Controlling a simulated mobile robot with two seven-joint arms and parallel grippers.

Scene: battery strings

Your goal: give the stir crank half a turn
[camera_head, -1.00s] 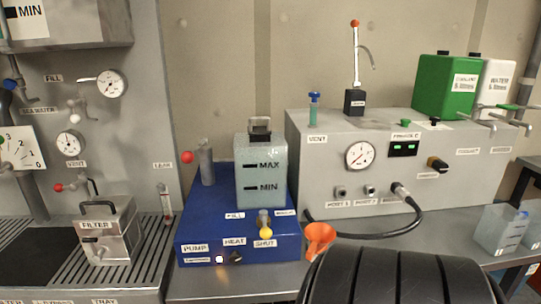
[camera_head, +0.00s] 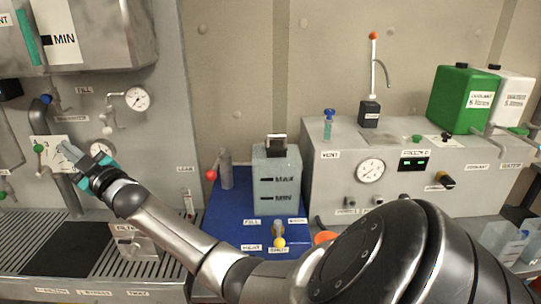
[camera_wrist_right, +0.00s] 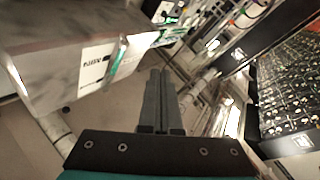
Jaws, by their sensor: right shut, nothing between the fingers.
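My right gripper (camera_head: 70,152) has teal parts and grey fingers. It is at the left of the head view, in front of the panel with the white dial. In the right wrist view its fingers (camera_wrist_right: 160,100) are together with nothing between them. No label reading "stir" is legible. A grey upright cylinder with a red ball knob (camera_head: 211,175) stands at the back left of the blue unit (camera_head: 236,208); it may be the stir crank, but I cannot be sure. My gripper is well left of this knob and apart from it. My left gripper is not in view.
A slotted drain tray (camera_head: 60,270) lies below the gripper.

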